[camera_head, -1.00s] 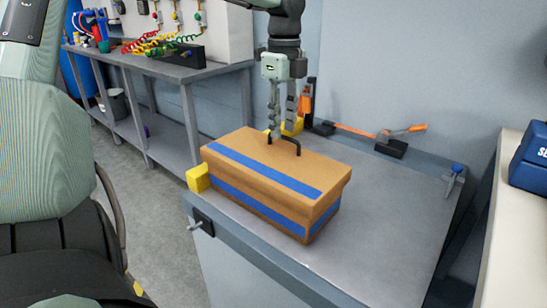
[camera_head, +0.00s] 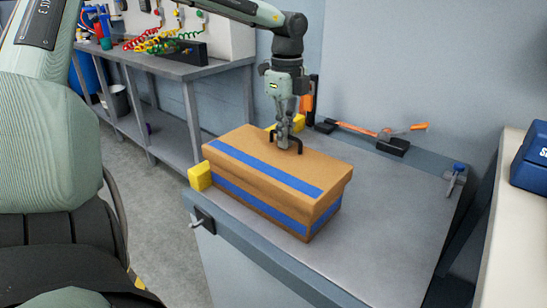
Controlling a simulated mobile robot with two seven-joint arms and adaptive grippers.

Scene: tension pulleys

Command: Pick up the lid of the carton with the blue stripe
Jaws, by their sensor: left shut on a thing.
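The carton (camera_head: 262,206) is a brown box with a blue stripe around its side. It sits on the grey workbench (camera_head: 385,225). Its lid (camera_head: 315,168) is on top, with a blue stripe along it and a dark handle (camera_head: 298,142) near its back edge. My left gripper (camera_head: 283,143) points down from above and is shut on the lid's handle. The fingers partly hide the handle. The lid still rests on the carton with no clear gap. My right gripper is not in view.
Yellow blocks (camera_head: 200,176) stand at the carton's left and behind it. An orange-handled clamp tool (camera_head: 390,140) lies at the bench's back. A blue case (camera_head: 530,158) stands on the light surface at right. The bench right of the carton is clear.

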